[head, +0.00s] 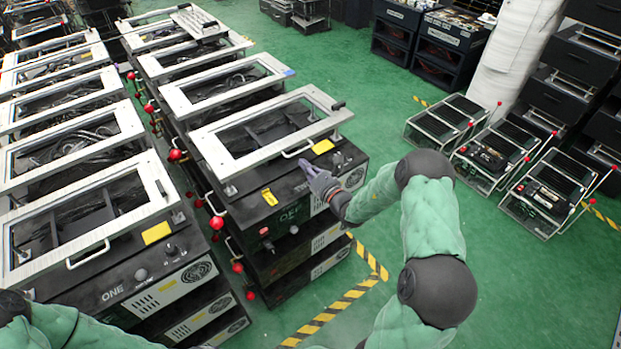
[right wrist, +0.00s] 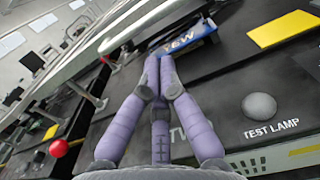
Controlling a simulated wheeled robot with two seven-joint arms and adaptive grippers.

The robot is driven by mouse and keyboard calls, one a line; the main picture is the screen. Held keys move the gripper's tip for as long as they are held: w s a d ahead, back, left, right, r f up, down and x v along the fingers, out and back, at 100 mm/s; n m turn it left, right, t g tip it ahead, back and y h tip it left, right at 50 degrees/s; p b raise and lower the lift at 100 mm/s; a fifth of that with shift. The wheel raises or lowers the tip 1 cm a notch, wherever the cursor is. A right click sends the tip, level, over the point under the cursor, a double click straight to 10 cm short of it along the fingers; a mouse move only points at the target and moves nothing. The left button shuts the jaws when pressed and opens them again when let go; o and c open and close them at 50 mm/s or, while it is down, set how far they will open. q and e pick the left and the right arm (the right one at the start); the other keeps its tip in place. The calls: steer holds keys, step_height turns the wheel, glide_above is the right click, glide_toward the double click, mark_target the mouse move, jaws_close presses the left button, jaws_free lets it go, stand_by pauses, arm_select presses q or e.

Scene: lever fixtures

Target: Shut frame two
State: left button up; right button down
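Frame two is the pale rectangular lid (head: 270,128) on the middle black unit in the head view. It stands raised and tilted above the unit's top, with a curved handle (head: 298,154) on its front edge. The lid's metal edge crosses the upper left of the right wrist view (right wrist: 150,28). My right gripper (head: 312,168) is at the unit's front, just below the lid's front edge. Its purple fingers come together at the tips (right wrist: 160,66) over the black panel, with nothing clear between them. They partly cover the letters "TW". My left gripper is out of view.
The unit marked ONE (head: 114,291) stands to the left with its own pale lid (head: 85,215). A red ball knob (head: 217,222) sticks out at unit two's left side. A test lamp (right wrist: 259,106) is on the panel.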

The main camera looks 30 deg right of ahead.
steer(key=shift+w+r, duration=0.15)
steer(key=shift+r, duration=0.5)
step_height(320, 180, up, 2)
steer(key=shift+r+p, duration=0.15)
steer(key=shift+p, duration=0.75)
